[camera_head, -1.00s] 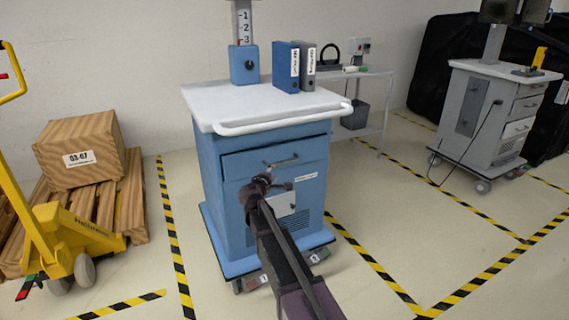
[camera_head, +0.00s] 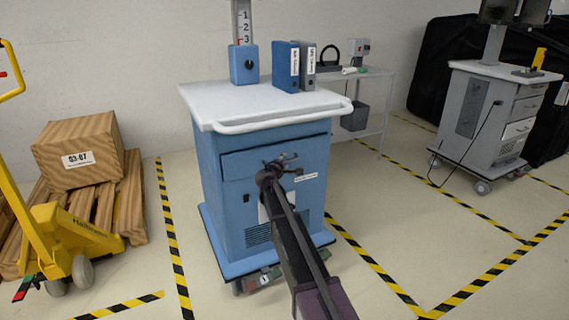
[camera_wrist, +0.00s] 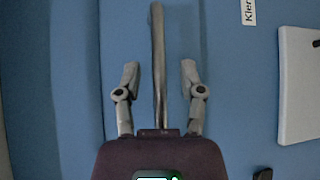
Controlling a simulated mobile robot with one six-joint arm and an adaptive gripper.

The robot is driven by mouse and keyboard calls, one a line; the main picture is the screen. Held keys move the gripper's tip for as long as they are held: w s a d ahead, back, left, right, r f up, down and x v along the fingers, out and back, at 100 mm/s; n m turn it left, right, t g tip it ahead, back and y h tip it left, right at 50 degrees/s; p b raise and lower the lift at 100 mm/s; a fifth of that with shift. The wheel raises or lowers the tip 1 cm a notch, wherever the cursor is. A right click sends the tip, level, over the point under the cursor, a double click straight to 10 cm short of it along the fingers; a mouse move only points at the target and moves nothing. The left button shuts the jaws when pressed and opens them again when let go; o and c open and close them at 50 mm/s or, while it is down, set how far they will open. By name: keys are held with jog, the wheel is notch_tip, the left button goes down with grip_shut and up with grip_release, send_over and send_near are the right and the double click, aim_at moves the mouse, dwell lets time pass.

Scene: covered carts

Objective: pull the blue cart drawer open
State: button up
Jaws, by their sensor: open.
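The blue cart (camera_head: 225,220) stands in the middle of the head view with a white top. Its drawer (camera_head: 240,164) is the wide blue panel below the top and looks shut. The drawer handle is a grey bar; it shows in the wrist view (camera_wrist: 158,50), running between my two fingers. My gripper (camera_wrist: 160,78) is open, with one finger on each side of the handle and a gap to it on both sides. In the head view my gripper (camera_head: 285,163) is at the drawer front and hides most of the handle.
Blue and grey binders (camera_head: 285,68) and a blue post base (camera_head: 243,64) stand on the cart's top. A grey cart (camera_head: 485,120) stands right. Floor between the carts is clear.

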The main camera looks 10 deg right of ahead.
jog(key=shift+w+d, duration=0.1)
grip_shut()
dwell(0.3)
